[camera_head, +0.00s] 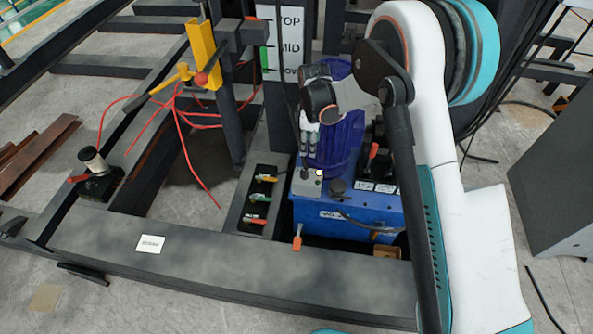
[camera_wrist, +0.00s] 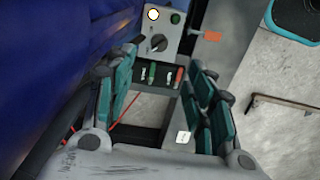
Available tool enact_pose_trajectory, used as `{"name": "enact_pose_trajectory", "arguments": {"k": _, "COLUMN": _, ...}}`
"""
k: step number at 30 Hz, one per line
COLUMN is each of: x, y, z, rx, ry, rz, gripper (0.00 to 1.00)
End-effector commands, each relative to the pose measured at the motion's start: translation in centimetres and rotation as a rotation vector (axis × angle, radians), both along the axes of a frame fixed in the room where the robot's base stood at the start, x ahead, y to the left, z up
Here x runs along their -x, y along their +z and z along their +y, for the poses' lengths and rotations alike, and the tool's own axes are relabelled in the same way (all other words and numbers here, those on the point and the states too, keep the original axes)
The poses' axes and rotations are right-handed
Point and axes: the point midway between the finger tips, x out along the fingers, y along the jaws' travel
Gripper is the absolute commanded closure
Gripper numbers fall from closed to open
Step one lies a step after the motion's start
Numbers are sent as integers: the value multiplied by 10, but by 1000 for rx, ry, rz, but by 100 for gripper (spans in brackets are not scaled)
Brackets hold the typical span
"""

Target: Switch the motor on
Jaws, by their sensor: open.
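A small grey control box (camera_head: 307,183) sits on the left end of the blue power unit (camera_head: 345,215), under my gripper. In the wrist view the control box (camera_wrist: 152,30) shows a lit white lamp, a green button (camera_wrist: 175,18) and a black rotary knob (camera_wrist: 158,43). The blue motor cylinder (camera_head: 345,140) stands behind my gripper in the head view. My gripper (camera_head: 307,152) points down above the box. In the wrist view my gripper (camera_wrist: 165,62) has its fingers spread wide with nothing between them. The knob appears between the fingertips; contact is not visible.
A bank of coloured levers (camera_head: 261,195) stands left of the unit. An orange tag (camera_head: 297,240) hangs at the front edge. A yellow post (camera_head: 202,50) with red hoses rises at upper left. A dark beam (camera_head: 200,255) runs along the front.

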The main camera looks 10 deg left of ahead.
Motion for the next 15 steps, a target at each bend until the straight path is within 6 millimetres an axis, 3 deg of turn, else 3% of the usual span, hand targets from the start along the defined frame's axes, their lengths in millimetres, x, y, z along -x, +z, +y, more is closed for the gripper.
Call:
{"name": "enact_pose_trajectory", "arguments": {"k": 11, "x": -4, "y": -40, "z": 6, "rx": 8, "ry": 32, "rz": 15, "gripper": 51}}
{"name": "enact_pose_trajectory", "arguments": {"k": 15, "x": -4, "y": -65, "z": 6, "rx": 8, "ry": 32, "rz": 15, "gripper": 51}}
